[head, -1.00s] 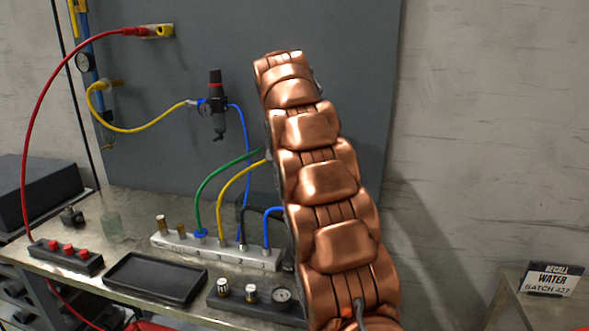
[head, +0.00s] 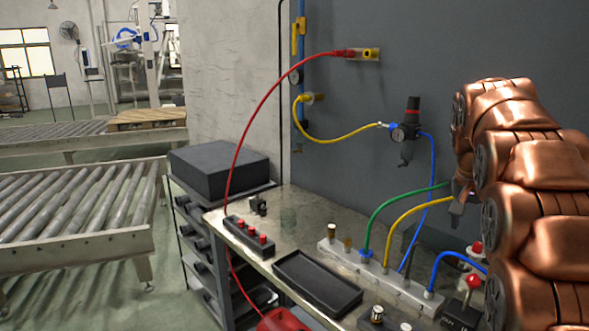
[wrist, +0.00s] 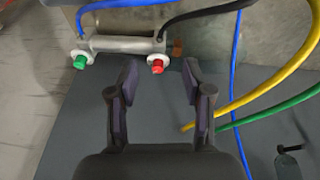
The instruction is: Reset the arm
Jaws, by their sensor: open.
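My copper-coloured arm fills the right side of the head view. My gripper (head: 460,208) shows there only in part, beside the arm's far end, in front of the grey panel. In the wrist view my gripper (wrist: 160,80) has its two dark fingers spread apart, with nothing between them. Beyond the fingers is a metal cylinder (wrist: 122,43) with a green fitting (wrist: 79,62) and a red fitting (wrist: 157,66).
The metal bench (head: 270,237) carries a manifold (head: 365,270) with hoses, a black tray (head: 317,283) and a red-button box (head: 249,236). A regulator (head: 404,133) hangs on the grey panel (head: 345,190).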

